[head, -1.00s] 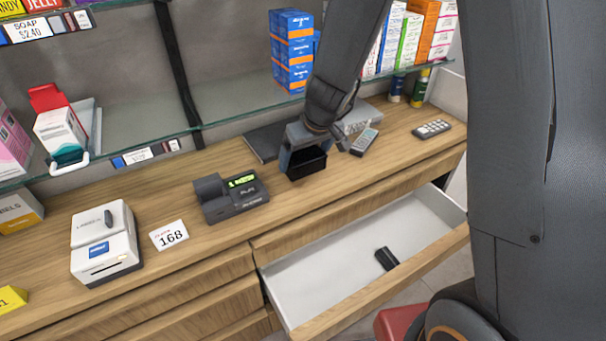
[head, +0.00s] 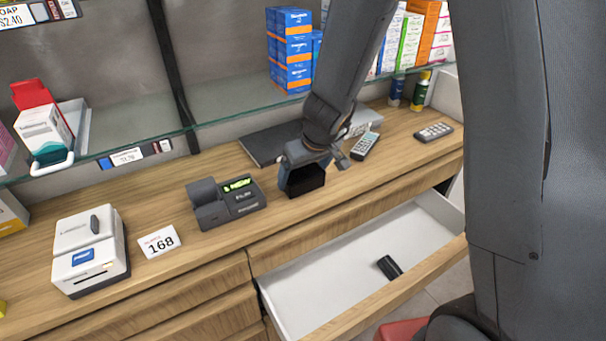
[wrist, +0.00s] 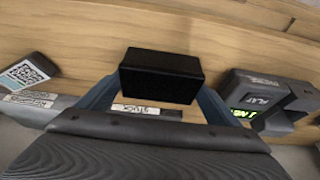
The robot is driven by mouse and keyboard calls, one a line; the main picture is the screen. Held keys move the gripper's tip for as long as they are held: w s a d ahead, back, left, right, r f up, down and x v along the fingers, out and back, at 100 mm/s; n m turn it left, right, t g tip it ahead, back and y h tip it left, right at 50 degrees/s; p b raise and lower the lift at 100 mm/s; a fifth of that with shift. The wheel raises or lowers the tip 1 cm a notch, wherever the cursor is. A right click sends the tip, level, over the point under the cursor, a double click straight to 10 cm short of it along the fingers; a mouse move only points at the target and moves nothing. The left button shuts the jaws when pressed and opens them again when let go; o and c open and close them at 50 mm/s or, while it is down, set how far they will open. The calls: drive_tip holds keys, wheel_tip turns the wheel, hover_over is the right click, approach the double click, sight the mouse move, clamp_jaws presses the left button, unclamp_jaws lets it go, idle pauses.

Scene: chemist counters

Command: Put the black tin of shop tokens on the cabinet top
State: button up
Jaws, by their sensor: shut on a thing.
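The black tin (head: 306,180) is a small dark box held between the fingers of my gripper (head: 303,170), at or just above the wooden cabinet top (head: 345,185). I cannot tell whether its underside touches the wood. In the wrist view the tin (wrist: 160,75) sits level between the two blue-grey fingers of my gripper (wrist: 158,92), which are shut on its sides. Part of the tin is hidden by the gripper in the head view.
An open white drawer (head: 330,270) below holds a small black object (head: 390,267). A card terminal (head: 226,203) stands left of the tin. A dark flat pad (head: 268,146) and a grey remote-like device (head: 364,146) lie behind it. A glass shelf (head: 235,100) runs above.

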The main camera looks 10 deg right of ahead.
drive_tip(key=o, duration=1.3)
drive_tip(key=shift+f, duration=0.1)
drive_tip(key=p+v, duration=0.5)
drive_tip(key=v, duration=0.7)
drive_tip(key=s+d+r+m+h, duration=0.1)
drive_tip(key=s+d+m, duration=0.1)
drive_tip(key=s+d, duration=0.2)
drive_tip(key=s+d+r+m+g, duration=0.1)
drive_tip(key=s+d, duration=0.4)
drive_tip(key=s, duration=0.5)
drive_tip(key=shift+d+m+g+h, duration=0.2)
drive_tip(key=shift+m+g+h, duration=0.15)
drive_tip(key=shift+m, duration=0.45)
drive_tip(key=s+b+x, duration=0.1)
drive_tip(key=b+x, duration=0.5)
drive_tip(key=x, duration=0.1)
drive_tip(key=shift+f+g, duration=0.3)
drive_tip(key=shift+g, duration=0.15)
